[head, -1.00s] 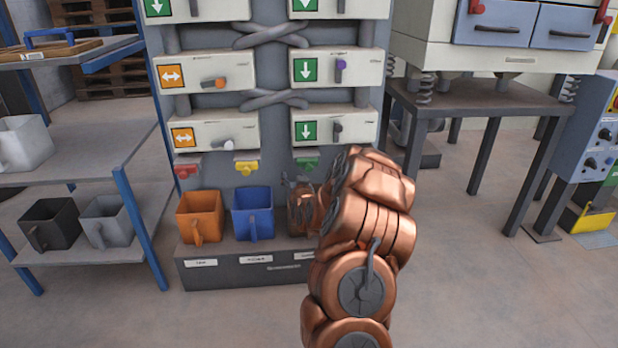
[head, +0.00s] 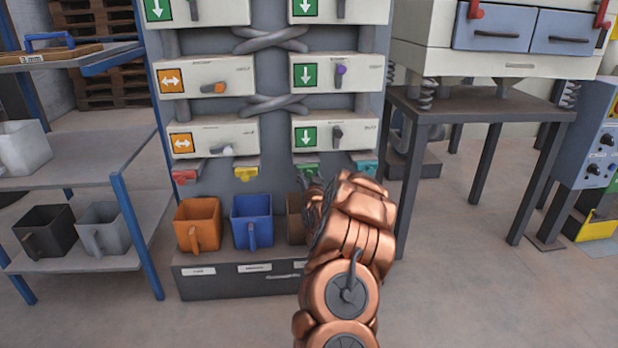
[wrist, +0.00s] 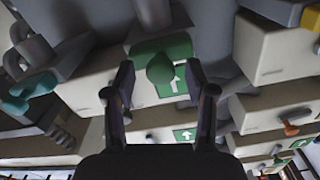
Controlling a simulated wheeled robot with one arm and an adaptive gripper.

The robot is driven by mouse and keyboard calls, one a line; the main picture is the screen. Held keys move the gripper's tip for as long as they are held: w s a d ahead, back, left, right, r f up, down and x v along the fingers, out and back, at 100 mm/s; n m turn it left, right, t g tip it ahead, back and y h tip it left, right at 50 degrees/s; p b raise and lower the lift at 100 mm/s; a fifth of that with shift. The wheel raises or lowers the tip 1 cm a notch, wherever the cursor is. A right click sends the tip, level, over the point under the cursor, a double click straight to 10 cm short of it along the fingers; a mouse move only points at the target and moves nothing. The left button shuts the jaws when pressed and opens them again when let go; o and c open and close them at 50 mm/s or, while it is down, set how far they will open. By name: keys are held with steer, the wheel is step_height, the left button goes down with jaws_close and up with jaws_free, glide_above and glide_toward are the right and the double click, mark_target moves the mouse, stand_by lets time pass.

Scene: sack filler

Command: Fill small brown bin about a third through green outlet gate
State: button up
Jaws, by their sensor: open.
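The green outlet gate (head: 307,170) sits low on the machine's front, under the right-hand column of panels. Its green knob (wrist: 160,68) shows in the wrist view. My gripper (wrist: 159,74) is open, with one finger on each side of the knob; I cannot tell if they touch it. In the head view my gripper (head: 313,190) is just below the gate and partly hidden by my wrist. The small brown bin (head: 295,222) stands on the base shelf below, mostly hidden behind my arm. Its inside is not visible.
An orange bin (head: 198,225) and a blue bin (head: 252,220) stand left of the brown one. Red (head: 185,177), yellow (head: 246,173) and teal (head: 365,168) gates flank the green one. A metal-legged table (head: 480,104) stands at right, shelving (head: 80,160) at left.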

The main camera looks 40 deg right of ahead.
steer(key=shift+x, duration=0.95)
steer(key=shift+c, duration=0.3)
jaws_close()
